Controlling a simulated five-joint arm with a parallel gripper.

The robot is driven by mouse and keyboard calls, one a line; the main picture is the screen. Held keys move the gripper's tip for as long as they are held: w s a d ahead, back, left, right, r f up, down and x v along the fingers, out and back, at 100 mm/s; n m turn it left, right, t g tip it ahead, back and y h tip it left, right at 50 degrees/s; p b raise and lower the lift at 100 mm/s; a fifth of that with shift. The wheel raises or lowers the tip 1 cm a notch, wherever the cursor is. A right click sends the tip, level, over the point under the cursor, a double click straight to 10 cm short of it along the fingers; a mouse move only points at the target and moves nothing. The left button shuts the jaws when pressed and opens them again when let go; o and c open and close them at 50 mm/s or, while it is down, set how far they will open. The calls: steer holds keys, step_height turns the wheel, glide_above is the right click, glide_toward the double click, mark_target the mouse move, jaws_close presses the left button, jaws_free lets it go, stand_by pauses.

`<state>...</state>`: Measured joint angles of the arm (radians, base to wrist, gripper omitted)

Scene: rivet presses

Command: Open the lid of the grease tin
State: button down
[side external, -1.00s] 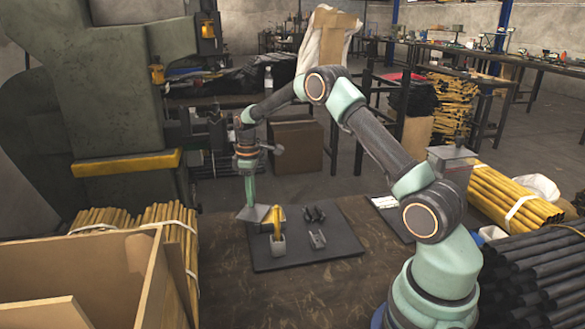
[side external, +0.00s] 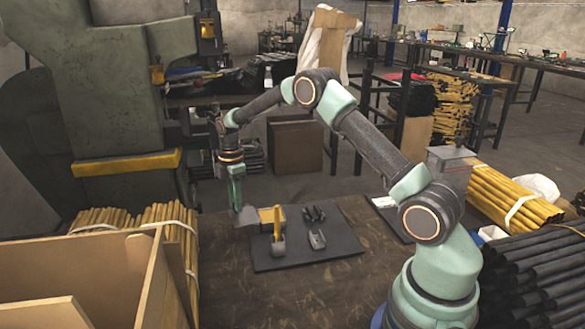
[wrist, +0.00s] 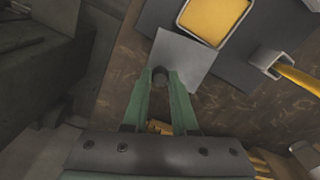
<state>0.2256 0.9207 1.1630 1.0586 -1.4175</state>
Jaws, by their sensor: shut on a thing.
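The grease tin (wrist: 212,18) is a grey rectangular tin with yellow grease showing inside, at the top of the wrist view. In the side view its yellow top (side external: 266,214) shows at the mat's far left. Its flat grey lid (wrist: 187,54) is off the opening, beside the tin; in the side view the lid (side external: 246,216) looks tilted at the tin's left. I cannot tell whether they touch. My gripper (wrist: 159,77) is shut on the lid's dark knob at its outer edge. In the side view my gripper (side external: 238,206) is left of the tin.
A dark mat (side external: 340,250) lies under the tin. A grey holder with a yellow handle (wrist: 285,68) stands close to the tin. A grey part (side external: 317,240) and black parts (side external: 313,214) lie to the right. A wooden crate (side external: 140,255) is at the left.

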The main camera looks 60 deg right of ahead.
steer(key=shift+w+a+r, duration=0.1)
steer(key=shift+r, duration=0.1)
stand_by(0.3)
steer(key=c, duration=0.7)
jaws_free()
steer(key=shift+f, duration=0.1)
step_height(320, 180, up, 12)
